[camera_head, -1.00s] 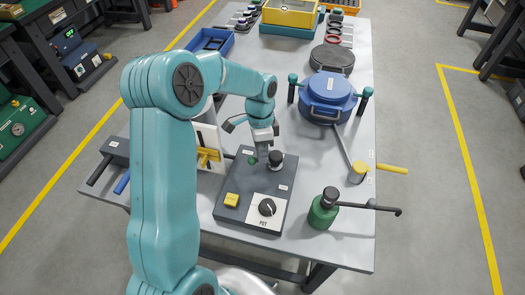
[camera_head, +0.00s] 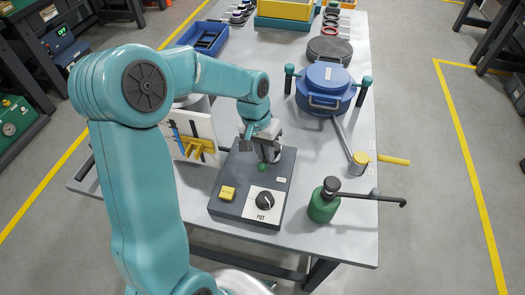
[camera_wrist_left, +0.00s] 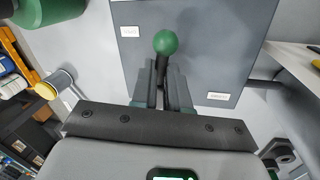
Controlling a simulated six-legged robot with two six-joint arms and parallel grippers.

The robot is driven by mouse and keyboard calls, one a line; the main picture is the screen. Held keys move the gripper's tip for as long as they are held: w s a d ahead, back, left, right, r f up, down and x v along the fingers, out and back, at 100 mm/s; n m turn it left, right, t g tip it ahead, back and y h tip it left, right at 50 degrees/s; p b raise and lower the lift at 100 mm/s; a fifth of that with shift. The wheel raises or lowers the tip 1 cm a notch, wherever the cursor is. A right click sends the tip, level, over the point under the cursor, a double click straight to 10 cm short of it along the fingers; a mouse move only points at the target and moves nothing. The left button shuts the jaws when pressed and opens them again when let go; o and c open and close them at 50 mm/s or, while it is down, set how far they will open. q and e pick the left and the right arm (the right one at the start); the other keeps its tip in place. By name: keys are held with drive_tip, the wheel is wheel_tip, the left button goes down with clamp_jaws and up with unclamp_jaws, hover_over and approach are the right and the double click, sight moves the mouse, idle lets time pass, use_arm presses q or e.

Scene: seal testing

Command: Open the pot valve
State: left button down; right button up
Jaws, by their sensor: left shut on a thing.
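The dark grey valve box (camera_head: 224,205) sits at the near end of the table. On its front is a white plate marked POT (camera_head: 261,217) with a black dial (camera_head: 265,200). Behind it, a lever with a green ball end (camera_head: 262,167) shows just below my left gripper (camera_head: 264,155). In the left wrist view the green ball (camera_wrist_left: 165,42) stands out past the fingertips, and its dark stem lies between the fingers of my left gripper (camera_wrist_left: 160,85), which is shut on it. The lever's base is hidden by the gripper. My right gripper is not in view.
A yellow button (camera_head: 227,193) is on the box's left. A green bottle with a black side handle (camera_head: 322,207) stands to the right. A blue lidded pot (camera_head: 326,86) is behind, and a white panel with a yellow part (camera_head: 195,128) is left of the gripper.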

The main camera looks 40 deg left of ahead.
use_arm(q)
drive_tip(key=shift+w+d+n+b, duration=0.15)
drive_tip(key=shift+d+n+b, duration=0.2)
drive_tip(key=shift+n, duration=0.75)
drive_tip(key=shift+d+t, duration=0.1)
drive_tip(key=shift+t, duration=0.2)
drive_tip(key=c, duration=1.1)
unclamp_jaws()
drive_tip(key=shift+r, duration=0.15)
drive_tip(key=p+v, duration=0.1)
drive_tip(key=v, duration=1.5)
drive_tip(key=shift+d+r, duration=0.1)
